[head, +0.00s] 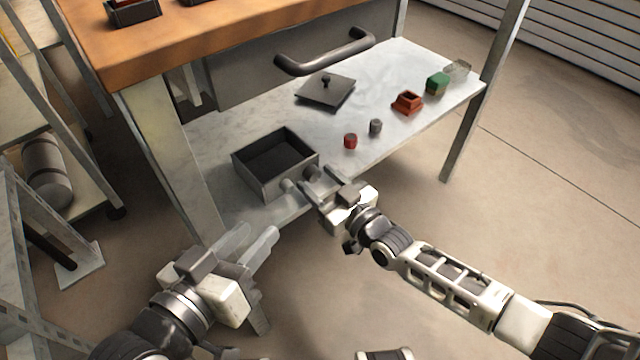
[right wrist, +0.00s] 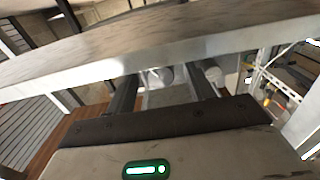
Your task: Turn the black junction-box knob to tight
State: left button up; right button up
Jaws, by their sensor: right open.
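The grey junction box (head: 270,181) sits open on the shelf's near edge. Two short knobs stick out of its front: a darker one (head: 311,173) on the right and a paler one (head: 289,186) to its left. My right gripper (head: 320,185) is open in front of the box, its fingers close to the darker knob; I cannot tell whether they touch it. In the right wrist view, a rounded grey knob end (right wrist: 161,76) shows between the open fingers. My left gripper (head: 250,244) is open and empty, below and in front of the shelf.
A grey lid (head: 326,91) lies behind the box on the marble-like shelf (head: 420,66). A red cylinder (head: 350,141), a grey cylinder (head: 376,127), a red-brown block (head: 407,102) and a green block (head: 437,84) stand to the right. A drawer handle (head: 325,56) overhangs the shelf.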

jog(key=shift+w+a, duration=0.1)
jog(key=shift+w, duration=0.05)
jog(key=shift+c, duration=0.2)
jog(key=c, duration=0.9)
jog(key=shift+m, duration=1.3)
pick_arm(q)
jog(key=shift+d+r, duration=0.1)
jog(key=shift+r, duration=0.15)
jog(key=shift+r, duration=0.1)
pick_arm(e)
jog(key=o, duration=0.9)
jog(key=shift+o, duration=0.2)
